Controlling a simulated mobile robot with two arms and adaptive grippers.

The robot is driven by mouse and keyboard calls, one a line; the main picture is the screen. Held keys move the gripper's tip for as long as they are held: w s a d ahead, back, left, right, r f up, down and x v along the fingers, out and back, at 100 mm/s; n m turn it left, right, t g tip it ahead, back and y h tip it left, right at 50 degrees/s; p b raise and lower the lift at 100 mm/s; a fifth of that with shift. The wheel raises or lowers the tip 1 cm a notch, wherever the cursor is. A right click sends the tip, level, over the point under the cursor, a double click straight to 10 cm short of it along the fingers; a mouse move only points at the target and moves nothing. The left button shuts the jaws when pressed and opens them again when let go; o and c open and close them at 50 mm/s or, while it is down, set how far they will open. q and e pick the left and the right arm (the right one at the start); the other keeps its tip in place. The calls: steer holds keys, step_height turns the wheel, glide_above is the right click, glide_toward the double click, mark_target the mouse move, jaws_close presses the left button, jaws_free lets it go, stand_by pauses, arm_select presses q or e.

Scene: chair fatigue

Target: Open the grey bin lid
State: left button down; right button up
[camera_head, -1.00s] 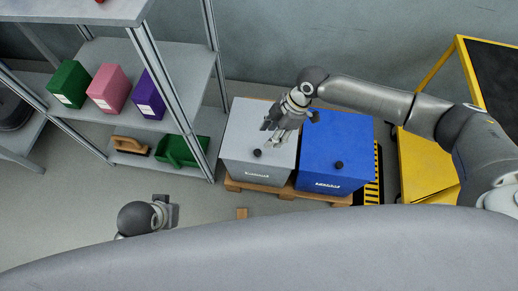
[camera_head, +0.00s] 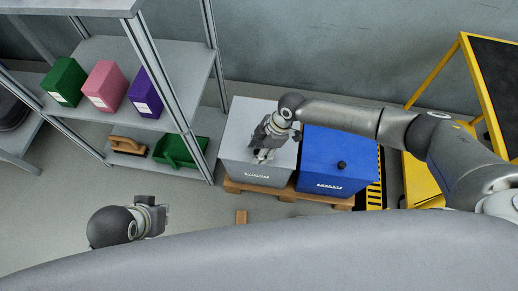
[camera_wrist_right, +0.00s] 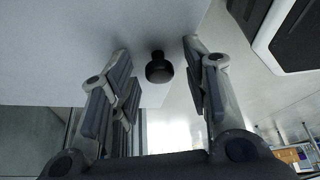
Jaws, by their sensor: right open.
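The grey bin (camera_head: 238,171) stands on a wooden pallet, its light grey lid (camera_head: 243,122) lying flat on it, closed. My right gripper (camera_head: 263,156) is over the front part of this lid and covers the lid's knob in the head view. In the right wrist view, the round black knob (camera_wrist_right: 159,69) shows between the two open fingers of my right gripper (camera_wrist_right: 160,80); neither finger appears to touch it. My left gripper (camera_head: 160,216) is at the lower left, away from the bins; its fingers are not clear.
A blue bin (camera_head: 340,155) with a black knob stands close on the right. The pallet (camera_head: 287,192) lies under both bins. A metal shelf (camera_head: 100,48) with colored boxes is at left, a yellow-framed cart (camera_head: 420,178) at right.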

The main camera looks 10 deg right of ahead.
jaws_close()
stand_by(0.3)
